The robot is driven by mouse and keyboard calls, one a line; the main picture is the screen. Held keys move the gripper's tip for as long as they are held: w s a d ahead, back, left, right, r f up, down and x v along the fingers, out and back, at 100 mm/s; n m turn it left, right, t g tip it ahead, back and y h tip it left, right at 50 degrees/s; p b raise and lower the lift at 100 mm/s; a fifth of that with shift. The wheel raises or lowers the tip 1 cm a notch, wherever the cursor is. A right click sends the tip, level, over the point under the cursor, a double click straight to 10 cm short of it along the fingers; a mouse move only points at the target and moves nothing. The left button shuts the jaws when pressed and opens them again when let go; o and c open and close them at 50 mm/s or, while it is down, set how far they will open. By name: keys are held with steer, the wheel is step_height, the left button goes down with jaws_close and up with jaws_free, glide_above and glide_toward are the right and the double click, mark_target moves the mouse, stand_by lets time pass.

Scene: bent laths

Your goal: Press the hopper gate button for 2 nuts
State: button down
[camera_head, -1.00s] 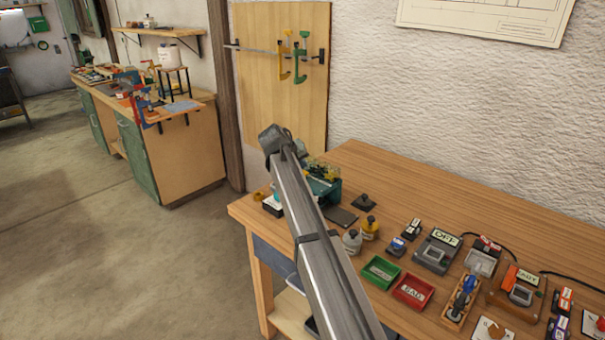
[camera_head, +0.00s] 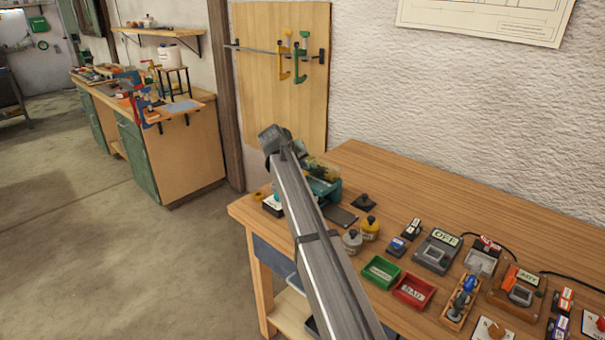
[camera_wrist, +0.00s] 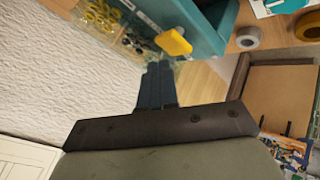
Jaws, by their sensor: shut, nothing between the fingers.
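The teal hopper unit (camera_head: 324,190) stands at the left end of the wooden bench in the head view, partly hidden behind my arm. In the wrist view, the teal housing (camera_wrist: 195,18) has a yellow tab or button (camera_wrist: 173,43) on its near side. Beside it, a clear-walled part holds yellow rings (camera_wrist: 103,14) and darker small pieces that look like nuts (camera_wrist: 140,44). My gripper (camera_wrist: 158,68) is shut and empty, its dark fingertips just below the yellow part in the picture. I cannot tell whether they touch. In the head view the fingers are hidden.
Tape rolls (camera_wrist: 247,38) lie beside the hopper. A rough white wall (camera_wrist: 60,75) is close behind.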

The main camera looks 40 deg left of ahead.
steer(key=shift+f, duration=0.2)
steer(key=shift+f, duration=0.25)
steer(key=shift+f, duration=0.75)
stand_by(1.1)
steer(key=shift+r, duration=0.15)
stand_by(0.3)
steer(key=shift+r, duration=1.05)
steer(key=shift+r, duration=0.15)
steer(key=shift+r, duration=2.35)
stand_by(0.5)
